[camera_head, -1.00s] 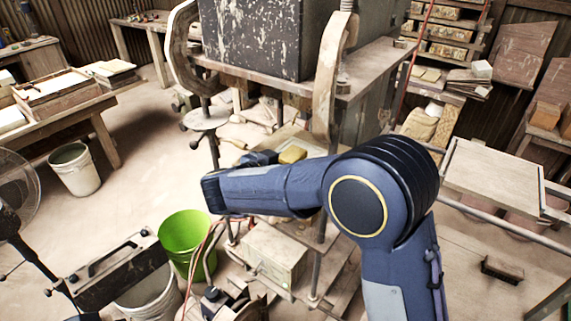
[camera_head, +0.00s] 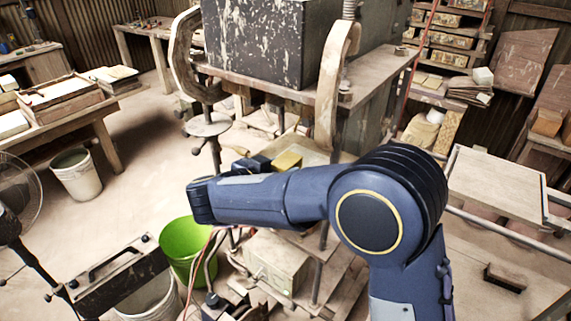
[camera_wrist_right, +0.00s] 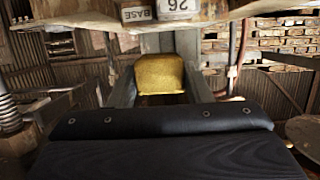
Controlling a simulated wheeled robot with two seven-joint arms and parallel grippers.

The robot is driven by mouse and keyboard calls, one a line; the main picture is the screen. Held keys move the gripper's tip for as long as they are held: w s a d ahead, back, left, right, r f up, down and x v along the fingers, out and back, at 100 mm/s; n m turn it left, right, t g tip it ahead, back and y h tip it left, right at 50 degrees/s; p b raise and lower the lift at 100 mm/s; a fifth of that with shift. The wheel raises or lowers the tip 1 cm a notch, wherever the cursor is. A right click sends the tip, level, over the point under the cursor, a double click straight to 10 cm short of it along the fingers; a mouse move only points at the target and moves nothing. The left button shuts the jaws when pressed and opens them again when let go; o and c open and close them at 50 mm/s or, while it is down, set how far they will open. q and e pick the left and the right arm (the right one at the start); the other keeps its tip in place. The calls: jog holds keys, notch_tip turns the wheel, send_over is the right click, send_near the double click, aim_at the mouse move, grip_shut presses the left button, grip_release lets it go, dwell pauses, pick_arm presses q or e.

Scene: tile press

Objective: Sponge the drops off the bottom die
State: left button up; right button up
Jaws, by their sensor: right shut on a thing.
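My right gripper (camera_wrist_right: 160,88) is shut on a yellow sponge (camera_wrist_right: 160,74), which sits between its two fingers. In the head view the sponge (camera_head: 287,160) shows just beyond my forearm, under the upper part of the press, with the dark gripper (camera_head: 264,163) beside it. A pale flat surface (camera_head: 315,157), which seems to be the bottom die, lies by the sponge and is partly hidden by my arm. I cannot tell whether the sponge touches it. No drops can be made out. My left gripper is not in view.
The press's dark block (camera_head: 255,40) and curved metal arms (camera_head: 335,75) stand close above and around the sponge. A green bucket (camera_head: 184,245) stands on the floor at the lower left. A work table (camera_head: 498,185) is at the right. Open floor lies to the left.

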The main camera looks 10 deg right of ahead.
jog(key=s+a, duration=0.9)
jog(key=a, duration=0.1)
jog(key=shift+s, duration=0.4)
dwell(0.6)
